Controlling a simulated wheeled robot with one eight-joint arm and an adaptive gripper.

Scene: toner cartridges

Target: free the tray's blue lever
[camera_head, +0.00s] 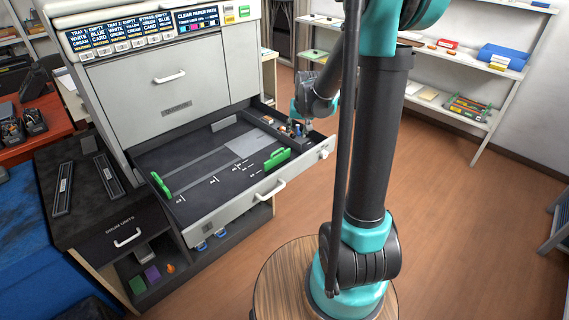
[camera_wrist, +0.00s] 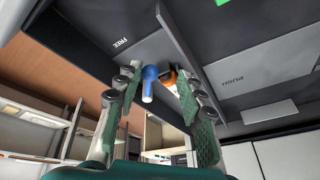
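The pulled-out paper tray (camera_head: 228,208) is open at the front of the printer. The tray's blue lever (camera_wrist: 150,74), with a rounded head and a pale end, shows in the wrist view beside a dark panel marked FREE. My gripper (camera_wrist: 158,112) is open there, its green-padded fingers apart on either side of the lever. The lever lies toward the left finger, and I cannot tell whether they touch. In the head view my gripper (camera_head: 298,127) is low at the tray's right rear part, where the lever is too small to make out clearly.
An orange part (camera_wrist: 168,76) sits close beside the lever, nearer the right finger. Green paper guides stand in the tray at left (camera_head: 160,185) and right (camera_head: 277,158). The printer body (camera_head: 165,75) rises behind the tray. A shelf rack (camera_head: 470,75) stands at the right.

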